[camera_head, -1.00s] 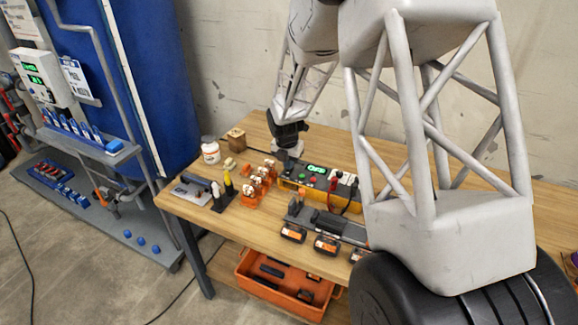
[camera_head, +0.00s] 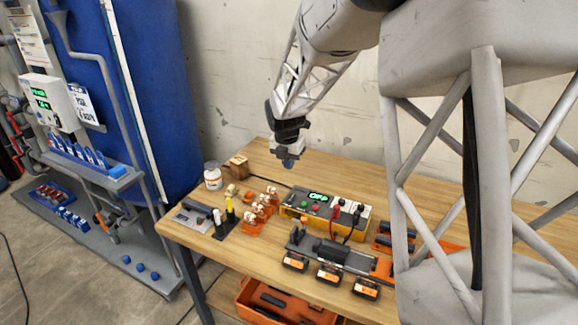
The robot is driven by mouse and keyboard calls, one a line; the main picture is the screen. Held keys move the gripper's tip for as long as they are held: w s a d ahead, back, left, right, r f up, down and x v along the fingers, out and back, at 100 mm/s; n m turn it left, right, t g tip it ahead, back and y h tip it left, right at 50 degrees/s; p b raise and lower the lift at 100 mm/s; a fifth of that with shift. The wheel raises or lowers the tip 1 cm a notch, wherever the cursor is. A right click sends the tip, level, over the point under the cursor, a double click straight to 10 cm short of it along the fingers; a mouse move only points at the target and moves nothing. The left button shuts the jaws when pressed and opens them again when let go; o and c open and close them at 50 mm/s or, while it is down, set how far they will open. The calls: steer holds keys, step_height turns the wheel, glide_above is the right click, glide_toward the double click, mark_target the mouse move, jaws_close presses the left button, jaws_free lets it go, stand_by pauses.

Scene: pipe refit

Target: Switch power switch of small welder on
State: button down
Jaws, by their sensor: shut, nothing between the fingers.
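The small welder (camera_head: 325,211) is a yellow and grey box on the wooden table, with a lit green display (camera_head: 319,197), small coloured knobs or buttons and dark cables on its top panel. Its power switch is too small to make out for certain. My gripper (camera_head: 288,162) is shut and empty. It hangs in the air above the back of the table, up and to the left of the welder, apart from it.
Orange fittings (camera_head: 262,208), a white jar (camera_head: 213,176) and a wooden block (camera_head: 237,166) stand left of the welder. Several battery packs (camera_head: 330,274) lie along the front edge. An orange crate (camera_head: 262,308) sits below the table. A blue tank (camera_head: 150,90) stands at left.

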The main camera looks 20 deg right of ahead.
mark_target(293, 195)
steer(key=shift+w, duration=0.1)
steer(key=shift+w+d+r, duration=0.15)
steer(key=shift+d, duration=0.15)
stand_by(0.6)
steer(key=f, duration=0.4)
steer(key=w+d+f, duration=0.1)
steer(key=f, duration=0.9)
steer(key=shift+w+d, duration=0.2)
